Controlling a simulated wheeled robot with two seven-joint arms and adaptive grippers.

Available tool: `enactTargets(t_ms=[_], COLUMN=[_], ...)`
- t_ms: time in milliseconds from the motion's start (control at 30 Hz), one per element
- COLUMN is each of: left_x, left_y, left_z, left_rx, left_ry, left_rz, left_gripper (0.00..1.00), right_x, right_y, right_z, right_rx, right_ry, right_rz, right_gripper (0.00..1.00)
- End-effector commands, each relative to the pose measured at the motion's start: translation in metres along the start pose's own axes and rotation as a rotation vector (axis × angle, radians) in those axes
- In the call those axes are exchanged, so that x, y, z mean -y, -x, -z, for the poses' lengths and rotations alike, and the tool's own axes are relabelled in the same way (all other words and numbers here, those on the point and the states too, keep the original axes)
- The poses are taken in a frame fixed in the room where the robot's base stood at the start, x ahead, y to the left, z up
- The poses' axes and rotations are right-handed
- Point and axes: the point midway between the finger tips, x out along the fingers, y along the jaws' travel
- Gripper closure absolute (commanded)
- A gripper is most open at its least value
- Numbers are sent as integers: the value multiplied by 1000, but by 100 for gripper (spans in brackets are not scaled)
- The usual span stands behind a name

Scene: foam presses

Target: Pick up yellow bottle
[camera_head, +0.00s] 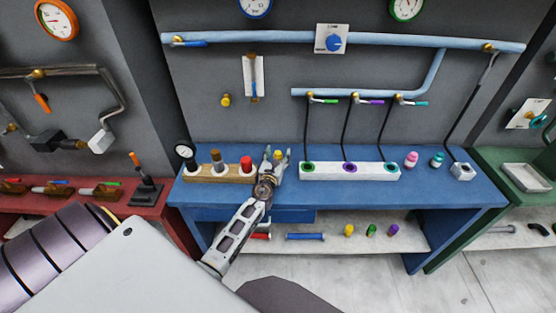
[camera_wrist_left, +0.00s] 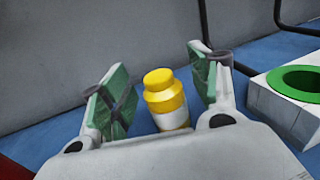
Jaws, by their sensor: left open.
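The yellow bottle (camera_wrist_left: 165,97) stands upright on the blue table (camera_head: 440,185), between the two open green-padded fingers of my left gripper (camera_wrist_left: 160,98) in the wrist view. Neither finger clearly touches it. In the head view the yellow bottle (camera_head: 277,155) shows as a small yellow top between the fingertips of my left gripper (camera_head: 278,157). The bottle's lower part is hidden by the gripper body. My right gripper is in neither view.
Left of the gripper is a wooden rack (camera_head: 205,177) with a red-topped bottle (camera_head: 246,164). To the right is a white block (camera_head: 350,172) with ringed holes and hoses above. Pink (camera_head: 411,159) and teal (camera_head: 437,160) bottles stand farther right. A grey wall is behind.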

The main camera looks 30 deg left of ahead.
Motion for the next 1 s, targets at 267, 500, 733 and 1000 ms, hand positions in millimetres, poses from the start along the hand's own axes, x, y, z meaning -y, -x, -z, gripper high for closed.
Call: enactTargets(t_ms=[267,500,733,1000], left_x=[0,0,0,0], left_y=[-2,-1,-1,-2], left_z=[0,0,0,0], left_rx=[0,0,0,0], left_ry=[0,0,0,0], left_rz=[0,0,0,0], left_gripper=[38,38,67,90], right_x=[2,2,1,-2], right_y=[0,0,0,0], right_z=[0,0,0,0], right_rx=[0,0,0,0], right_ry=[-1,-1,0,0], right_rz=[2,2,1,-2], right_gripper=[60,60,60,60])
